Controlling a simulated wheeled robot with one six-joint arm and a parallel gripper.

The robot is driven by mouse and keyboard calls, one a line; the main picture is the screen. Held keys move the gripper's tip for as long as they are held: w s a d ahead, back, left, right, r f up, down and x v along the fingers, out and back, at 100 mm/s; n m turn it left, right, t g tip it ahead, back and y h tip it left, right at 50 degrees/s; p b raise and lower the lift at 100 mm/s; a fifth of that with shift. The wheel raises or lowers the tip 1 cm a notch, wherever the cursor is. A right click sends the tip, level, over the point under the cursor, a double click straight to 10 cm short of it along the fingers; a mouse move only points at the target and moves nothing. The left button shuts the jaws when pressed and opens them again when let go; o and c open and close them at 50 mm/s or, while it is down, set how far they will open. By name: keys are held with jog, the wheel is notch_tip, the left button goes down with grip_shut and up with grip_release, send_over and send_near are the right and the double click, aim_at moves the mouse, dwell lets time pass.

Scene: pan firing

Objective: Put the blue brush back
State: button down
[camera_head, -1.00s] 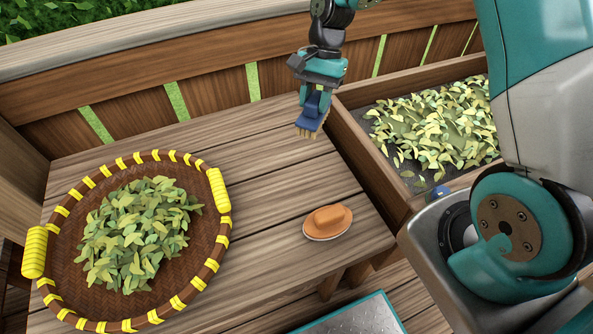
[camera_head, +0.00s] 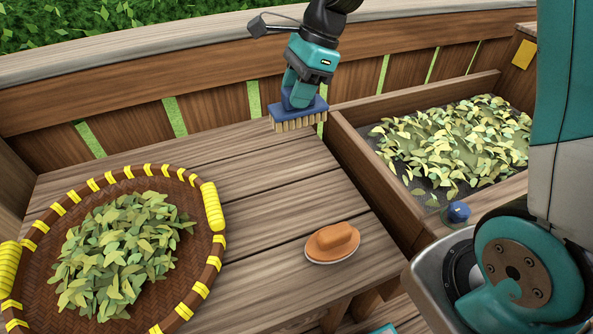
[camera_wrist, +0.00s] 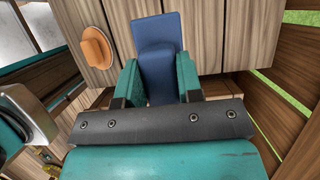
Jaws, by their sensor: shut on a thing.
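The blue brush (camera_head: 299,116) has a blue back and tan bristles that point down. My gripper (camera_head: 299,97) is shut on its blue handle and holds it above the back right part of the wooden table (camera_head: 265,190). In the wrist view, the blue brush (camera_wrist: 158,45) sits between the two teal fingers of my gripper (camera_wrist: 160,80), with its bristles hidden. An orange block-shaped piece on a pale-rimmed oval base (camera_head: 333,241) lies on the table near its right front edge. It also shows in the wrist view (camera_wrist: 96,48).
A round woven basket (camera_head: 32,235) with yellow bindings and green leaves stands at left on the table. At right, a wooden-framed pan (camera_head: 350,155) holds more leaves. A small blue ball-like knob (camera_head: 459,211) is by its front edge. A wooden fence runs behind.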

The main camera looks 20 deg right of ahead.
jog(key=shift+f, duration=8.9)
jog(key=shift+f, duration=0.15)
jog(key=c, duration=0.8)
grip_release()
jog(key=shift+f+b, duration=0.15)
jog(key=shift+b, duration=0.25)
